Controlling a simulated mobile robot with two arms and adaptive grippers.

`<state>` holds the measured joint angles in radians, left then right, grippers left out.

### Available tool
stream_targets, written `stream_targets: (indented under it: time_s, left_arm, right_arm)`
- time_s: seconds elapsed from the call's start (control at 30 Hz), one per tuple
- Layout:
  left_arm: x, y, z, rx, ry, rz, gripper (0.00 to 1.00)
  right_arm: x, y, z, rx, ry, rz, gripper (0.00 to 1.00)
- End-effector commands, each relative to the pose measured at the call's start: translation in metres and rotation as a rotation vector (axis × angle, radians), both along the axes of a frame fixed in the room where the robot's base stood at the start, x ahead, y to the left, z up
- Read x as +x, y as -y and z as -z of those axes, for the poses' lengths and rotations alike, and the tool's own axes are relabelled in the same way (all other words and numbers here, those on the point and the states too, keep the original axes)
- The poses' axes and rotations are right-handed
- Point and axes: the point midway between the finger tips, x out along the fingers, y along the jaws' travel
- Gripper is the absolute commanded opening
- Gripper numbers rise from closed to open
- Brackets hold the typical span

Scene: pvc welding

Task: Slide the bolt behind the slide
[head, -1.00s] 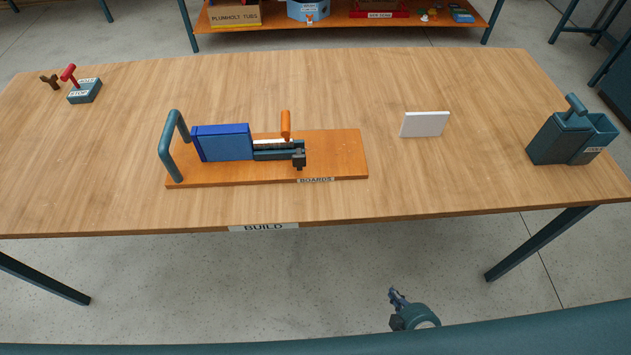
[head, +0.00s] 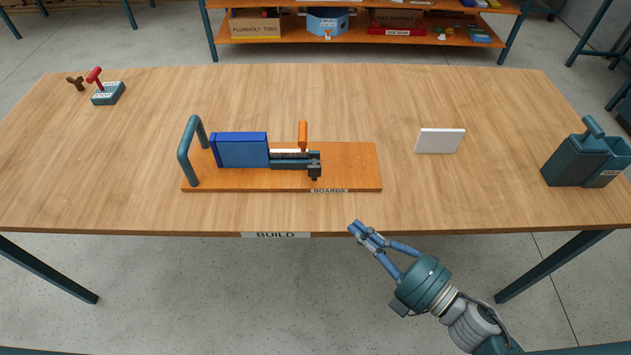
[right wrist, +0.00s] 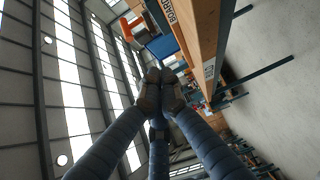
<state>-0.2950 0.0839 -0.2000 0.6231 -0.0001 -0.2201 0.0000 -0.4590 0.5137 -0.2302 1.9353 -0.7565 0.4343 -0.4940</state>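An orange board (head: 352,168) labelled BOARDS lies on the table and carries the bolt-and-slide fixture. On it stand a blue block (head: 241,150) and a dark green slide-like rail (head: 289,165) with a pale strip. An upright orange handle (head: 303,134) rises behind the rail, and a small black piece (head: 314,171) sits at its right end. I cannot tell which part is the bolt. My left gripper is not in view.
A teal arch handle (head: 188,150) stands at the board's left end. A white plate (head: 440,141) and a teal caddy (head: 580,160) stand to the right. A teal box with a red lever (head: 108,93) is at the back left. Bare tabletop surrounds the board.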

Motion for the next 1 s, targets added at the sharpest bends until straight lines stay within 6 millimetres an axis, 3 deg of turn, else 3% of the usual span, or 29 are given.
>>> stream_targets:
  time_s: [0.23, 0.63, 0.8, 1.0]
  left_arm:
    - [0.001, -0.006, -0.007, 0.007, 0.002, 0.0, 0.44]
    - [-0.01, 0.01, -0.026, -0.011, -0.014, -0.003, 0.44]
    - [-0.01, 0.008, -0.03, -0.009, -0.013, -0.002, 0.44]
    - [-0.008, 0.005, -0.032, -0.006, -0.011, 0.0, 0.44]
  right_arm:
    - [0.01, -0.019, -0.011, -0.009, 0.03, -0.022, 0.0]
    - [0.07, -0.077, -0.012, -0.007, 0.028, -0.02, 0.0]
    - [0.095, -0.075, -0.009, -0.009, 0.025, -0.018, 0.0]
    - [0.107, -0.075, -0.008, -0.009, 0.025, -0.02, 0.0]
